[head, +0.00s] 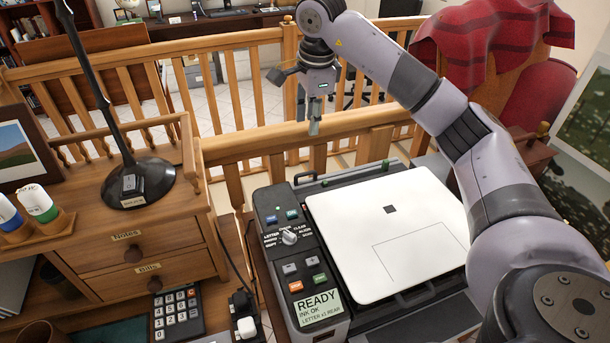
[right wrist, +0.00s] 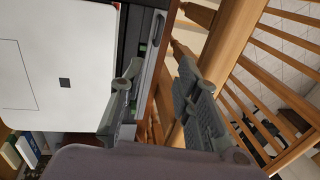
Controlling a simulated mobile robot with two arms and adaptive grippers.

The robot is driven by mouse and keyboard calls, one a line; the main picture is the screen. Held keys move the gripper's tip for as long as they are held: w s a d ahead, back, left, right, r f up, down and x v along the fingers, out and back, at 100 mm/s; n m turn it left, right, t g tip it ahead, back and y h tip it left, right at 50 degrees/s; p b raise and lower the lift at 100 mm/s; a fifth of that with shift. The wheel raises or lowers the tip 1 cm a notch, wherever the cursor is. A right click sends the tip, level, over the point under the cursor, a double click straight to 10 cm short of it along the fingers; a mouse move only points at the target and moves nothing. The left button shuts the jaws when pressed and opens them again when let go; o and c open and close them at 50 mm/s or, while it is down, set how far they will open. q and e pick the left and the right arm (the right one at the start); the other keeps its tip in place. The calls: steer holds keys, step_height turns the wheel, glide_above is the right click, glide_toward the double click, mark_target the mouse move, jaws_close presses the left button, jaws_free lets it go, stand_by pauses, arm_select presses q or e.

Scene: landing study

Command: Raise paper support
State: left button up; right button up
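The printer (head: 275,245) has a white lid (head: 385,215), shut flat, and a control panel on its left. A low dark strip (head: 340,178) with a small green mark runs along its rear edge; it lies low, and I cannot tell which part is the paper support. The strip also shows in the right wrist view (right wrist: 152,52). My right gripper (head: 314,127) points down beyond the printer's rear edge, near the wooden railing. In the right wrist view its fingers (right wrist: 158,88) are apart with nothing held, the rear strip beyond the left finger. My left gripper is out of view.
The wooden railing (head: 300,137) runs close behind the printer. A desk with drawers (head: 140,250), a black lamp (head: 138,183) and a calculator (head: 178,313) is at left. A chair with a red plaid blanket (head: 490,35) stands at right.

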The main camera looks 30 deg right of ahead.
mark_target(305, 173)
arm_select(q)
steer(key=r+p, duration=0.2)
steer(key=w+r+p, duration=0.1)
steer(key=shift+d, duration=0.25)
arm_select(e)
steer(key=w+f, duration=0.1)
steer(key=f, duration=0.4)
steer(key=w+f, duration=0.1)
steer(key=f, duration=0.5)
steer(key=w+f, duration=0.1)
steer(key=f, duration=0.5)
steer(key=shift+w+d, duration=0.1)
steer(key=shift+d, duration=0.3)
steer(key=shift+c, duration=0.5)
jaws_close()
